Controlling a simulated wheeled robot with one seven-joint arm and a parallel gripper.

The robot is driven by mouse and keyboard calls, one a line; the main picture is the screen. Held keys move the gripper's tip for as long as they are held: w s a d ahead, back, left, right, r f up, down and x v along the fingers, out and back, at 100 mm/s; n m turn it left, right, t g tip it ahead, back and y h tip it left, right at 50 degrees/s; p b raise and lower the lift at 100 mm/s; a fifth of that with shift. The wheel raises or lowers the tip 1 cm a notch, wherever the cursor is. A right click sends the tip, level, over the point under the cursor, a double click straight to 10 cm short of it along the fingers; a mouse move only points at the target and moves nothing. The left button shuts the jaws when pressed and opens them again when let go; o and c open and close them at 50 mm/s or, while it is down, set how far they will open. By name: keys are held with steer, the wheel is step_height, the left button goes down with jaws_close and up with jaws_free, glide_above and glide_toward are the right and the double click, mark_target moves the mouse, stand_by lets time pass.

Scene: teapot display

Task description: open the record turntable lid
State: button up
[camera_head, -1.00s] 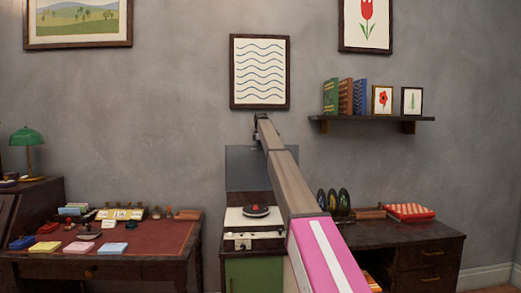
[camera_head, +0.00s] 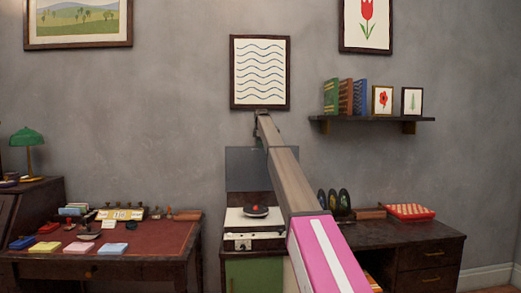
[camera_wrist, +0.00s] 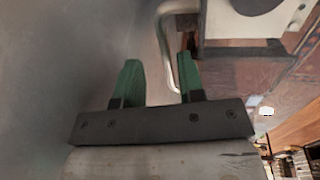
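The record turntable (camera_head: 235,219) stands on the right-hand cabinet, with a dark record on its pale deck. Its grey lid (camera_head: 241,170) stands upright behind the deck, raised. A grey bent bar (camera_wrist: 164,45), which looks like a handle, passes between the fingers, close to the right one. I cannot tell whether they touch. The deck shows at the upper right of that view.
Black discs (camera_head: 333,202) in a rack and a red checkered box (camera_head: 409,212) stand to the right. A wall shelf (camera_head: 372,118) holds books and small pictures. A red-topped desk (camera_head: 160,237) with small items stands to the left. A framed wave picture (camera_head: 259,73) hangs above.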

step_height(320, 180, up, 8)
steer(key=s, duration=0.1)
steer(key=shift+s+r, duration=0.2)
steer(key=shift+s, duration=0.1)
